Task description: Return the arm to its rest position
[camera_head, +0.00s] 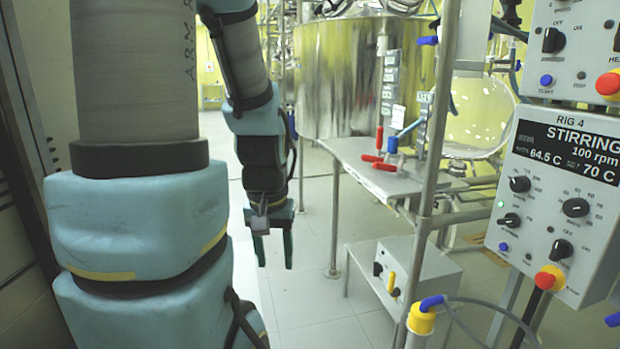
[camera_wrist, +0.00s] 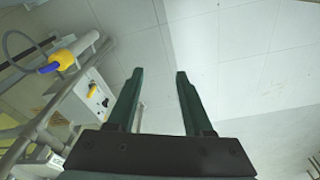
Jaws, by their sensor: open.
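My gripper (camera_head: 273,249) hangs at the end of my blue and grey arm, pointing down over the tiled floor, left of the steel side table. In the wrist view its two dark green fingers (camera_wrist: 158,76) are apart, with only floor showing between them. It holds nothing and touches nothing that I can see. My arm's upper links fill the left of the head view and hide part of the room behind.
A steel side table (camera_head: 375,180) with red-handled valves stands right of my gripper. Below is a white control box (camera_head: 420,272). The RIG 4 panel (camera_head: 565,190) and a metal post (camera_head: 437,130) are at the right. A large steel vessel (camera_head: 340,80) stands behind. Floor (camera_head: 300,290) around my gripper is clear.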

